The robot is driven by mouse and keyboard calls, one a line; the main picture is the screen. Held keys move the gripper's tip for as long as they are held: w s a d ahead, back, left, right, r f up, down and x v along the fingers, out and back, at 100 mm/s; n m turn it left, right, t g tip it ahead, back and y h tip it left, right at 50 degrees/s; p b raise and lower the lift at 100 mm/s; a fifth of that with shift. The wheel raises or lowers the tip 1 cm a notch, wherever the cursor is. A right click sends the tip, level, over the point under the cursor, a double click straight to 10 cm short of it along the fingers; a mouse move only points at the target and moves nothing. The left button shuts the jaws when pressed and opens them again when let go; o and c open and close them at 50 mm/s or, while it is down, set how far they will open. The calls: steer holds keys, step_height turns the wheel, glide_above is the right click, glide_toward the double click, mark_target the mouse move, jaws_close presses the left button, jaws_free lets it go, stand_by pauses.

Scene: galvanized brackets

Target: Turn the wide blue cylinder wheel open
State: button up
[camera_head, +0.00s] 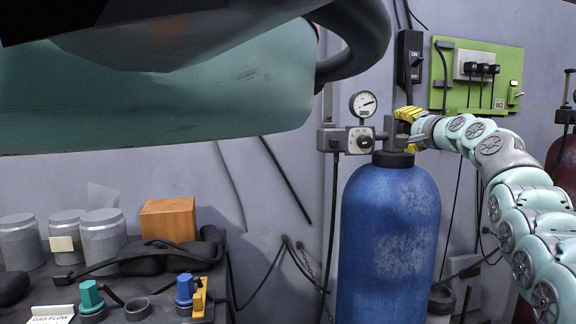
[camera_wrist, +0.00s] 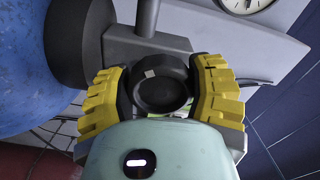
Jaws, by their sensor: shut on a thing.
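The wide blue cylinder (camera_head: 389,235) stands upright right of the middle in the head view, with a grey valve block and a round gauge (camera_head: 364,104) at its top. In the wrist view its blue side (camera_wrist: 35,70) fills the left edge. The cylinder's wheel (camera_wrist: 160,88) is a dark round knob with a small pale mark on its rim. My gripper (camera_wrist: 163,95) has its two yellow ribbed fingers on either side of this wheel, shut on it. In the head view my gripper (camera_head: 408,116) reaches the valve from the right, and the wheel is hidden there.
A dark bench with grey jars (camera_head: 102,237), a wooden block (camera_head: 168,220) and small teal and blue knobs is at the lower left. A green panel (camera_head: 478,77) with switches hangs on the wall behind my arm. A red cylinder (camera_head: 565,158) is at the right edge.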

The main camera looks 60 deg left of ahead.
stand_by(0.4)
steer(key=o, duration=1.2)
steer(key=shift+r+p, duration=0.1)
steer(key=shift+p, duration=0.2)
